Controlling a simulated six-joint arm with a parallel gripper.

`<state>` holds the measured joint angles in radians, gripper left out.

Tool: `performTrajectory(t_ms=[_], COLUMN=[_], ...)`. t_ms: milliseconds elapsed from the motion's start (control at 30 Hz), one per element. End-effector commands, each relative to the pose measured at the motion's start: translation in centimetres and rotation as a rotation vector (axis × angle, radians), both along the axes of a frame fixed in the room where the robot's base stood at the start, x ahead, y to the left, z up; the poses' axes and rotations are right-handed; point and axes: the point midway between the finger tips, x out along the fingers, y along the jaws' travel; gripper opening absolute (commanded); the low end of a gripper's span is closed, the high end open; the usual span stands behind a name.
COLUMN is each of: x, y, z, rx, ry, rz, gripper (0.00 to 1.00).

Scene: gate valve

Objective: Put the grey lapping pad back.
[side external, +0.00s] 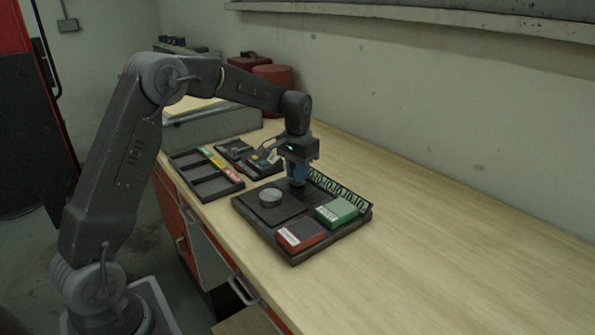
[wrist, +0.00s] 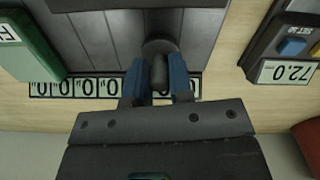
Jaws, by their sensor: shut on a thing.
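My gripper (side external: 298,180) is over the back corner of the dark tray (side external: 293,257), pointing down. In the wrist view its two blue fingers (wrist: 159,85) are shut on the dark grey knob of the grey lapping pad (wrist: 159,72). The pad's round grey base (wrist: 160,46) shows beyond the fingertips, over the tray's grey surface (wrist: 110,40). I cannot tell whether the base touches the tray. In the side view the pad is mostly hidden by the fingers. A round light grey metal piece (side external: 270,197) stands on the tray, left of the gripper.
A green box (side external: 337,212) and a red box (side external: 300,235) sit at the tray's right and front. A compartment tray (side external: 205,175) and a small instrument (side external: 262,160) lie to the left. The bench's right side is clear.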

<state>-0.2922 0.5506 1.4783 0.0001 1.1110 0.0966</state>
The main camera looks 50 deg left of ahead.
Motion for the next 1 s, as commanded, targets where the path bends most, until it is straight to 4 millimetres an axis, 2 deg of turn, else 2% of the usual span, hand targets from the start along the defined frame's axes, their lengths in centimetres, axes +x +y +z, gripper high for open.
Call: performTrajectory(t_ms=[133,167,400,633,767,867,1000], x=[0.0,0.0,0.0,0.0,0.0,0.1,0.1], y=[0.0,0.0,0.0,0.0,0.0,0.0,0.0], z=[-0.3,-0.3,-0.3,-0.3,0.5,1.9,4.9], rx=[0.000,0.000,0.000,0.000,0.000,0.001,0.002], ry=[0.000,0.000,0.000,0.000,-0.002,-0.004,-0.006], rz=[0.000,0.000,0.000,0.000,0.000,0.000,0.000], gripper=[0.00,0.23,0.46,0.46,0.46,0.46,0.46])
